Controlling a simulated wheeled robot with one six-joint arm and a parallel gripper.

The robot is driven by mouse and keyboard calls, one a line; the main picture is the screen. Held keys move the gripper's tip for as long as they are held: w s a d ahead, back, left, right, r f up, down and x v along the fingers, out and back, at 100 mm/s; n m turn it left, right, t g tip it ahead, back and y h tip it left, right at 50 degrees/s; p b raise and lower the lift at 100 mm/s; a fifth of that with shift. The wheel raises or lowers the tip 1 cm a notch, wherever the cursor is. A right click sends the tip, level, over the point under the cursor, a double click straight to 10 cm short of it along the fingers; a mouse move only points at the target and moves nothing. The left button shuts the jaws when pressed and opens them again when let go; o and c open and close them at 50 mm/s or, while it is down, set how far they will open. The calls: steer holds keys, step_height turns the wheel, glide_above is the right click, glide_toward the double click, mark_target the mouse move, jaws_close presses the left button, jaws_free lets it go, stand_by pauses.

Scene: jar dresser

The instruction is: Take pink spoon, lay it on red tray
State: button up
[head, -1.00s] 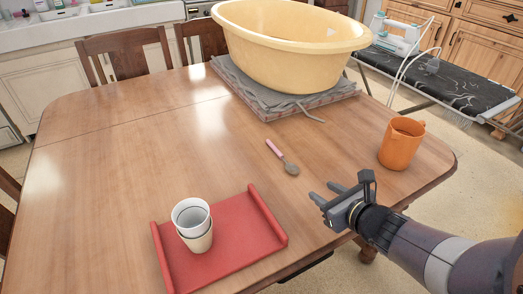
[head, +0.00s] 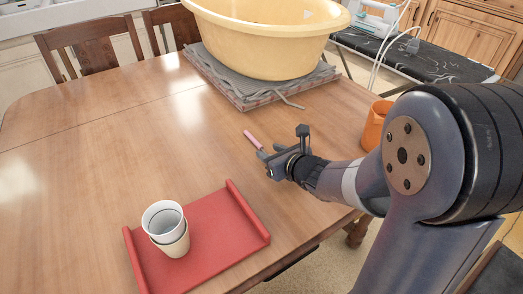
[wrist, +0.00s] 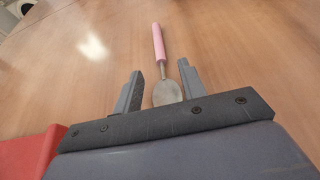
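The pink spoon (head: 253,139) lies on the wooden table, its pink handle pointing away from my gripper; its bowl is hidden behind the gripper in the head view. In the wrist view, the pink handle (wrist: 158,42) points up and the grey bowl lies between the two fingers. My gripper (head: 265,154) is open, low over the table at the spoon's bowl end, with gaps between fingers and spoon. The red tray (head: 226,222) lies at the table's near edge, below and left of the gripper. It also shows in the wrist view (wrist: 25,152) at lower left.
Two stacked white cups (head: 166,228) stand on the tray's left part. An orange mug (head: 374,124) stands at right, partly hidden by my arm. A yellow tub (head: 265,45) sits on folded grey cloth (head: 240,88) at the back. The table's left side is clear.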

mark_target(262, 148)
steer(key=x, duration=0.3)
steer(key=shift+w, duration=0.15)
jaws_close()
stand_by(0.3)
